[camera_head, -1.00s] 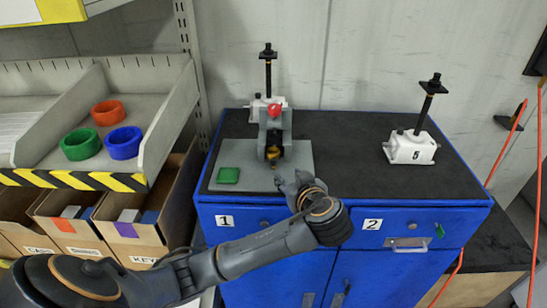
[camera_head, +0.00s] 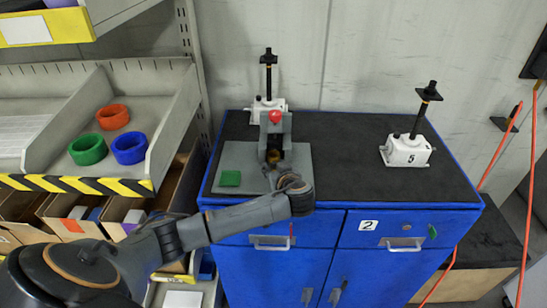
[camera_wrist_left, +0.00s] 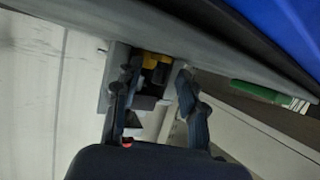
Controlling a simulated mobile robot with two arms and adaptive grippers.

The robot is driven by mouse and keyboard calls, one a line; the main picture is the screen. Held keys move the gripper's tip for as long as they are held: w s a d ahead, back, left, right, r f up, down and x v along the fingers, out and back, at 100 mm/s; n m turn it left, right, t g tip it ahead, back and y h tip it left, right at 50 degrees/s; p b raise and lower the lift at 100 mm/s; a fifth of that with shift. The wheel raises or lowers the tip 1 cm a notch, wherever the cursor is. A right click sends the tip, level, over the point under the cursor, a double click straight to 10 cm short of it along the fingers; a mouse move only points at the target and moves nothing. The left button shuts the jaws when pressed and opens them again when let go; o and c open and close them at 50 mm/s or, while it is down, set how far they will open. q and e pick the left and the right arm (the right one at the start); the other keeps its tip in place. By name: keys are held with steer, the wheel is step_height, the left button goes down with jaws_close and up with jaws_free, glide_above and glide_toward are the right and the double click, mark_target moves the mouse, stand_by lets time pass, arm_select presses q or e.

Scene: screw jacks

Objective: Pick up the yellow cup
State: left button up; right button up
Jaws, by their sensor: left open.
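The yellow cup (camera_wrist_left: 154,60) shows only as a small yellow patch between my left fingers in the left wrist view. In the head view it is a small gold-brown shape (camera_head: 272,156) low in the grey press (camera_head: 274,128), partly hidden by the press and my wrist. My left gripper (camera_wrist_left: 155,88) is open, its two fingers pointing toward the press with the cup seen between their tips. Whether the fingers touch the cup cannot be told. In the head view my left gripper (camera_head: 275,172) is at the front of the press, low over the grey base plate. My right gripper is not in view.
A green block (camera_head: 230,178) lies on the plate's left. Two white screw jacks stand on the blue cabinet's black top, one behind the press (camera_head: 266,106), one at right (camera_head: 406,150). The top between them is clear. A rack with three colored rings (camera_head: 88,149) stands left.

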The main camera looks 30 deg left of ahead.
arm_select(q)
steer(key=shift+w+f, duration=0.1)
steer(key=shift+w, duration=0.05)
jaws_close()
steer(key=shift+a, duration=0.15)
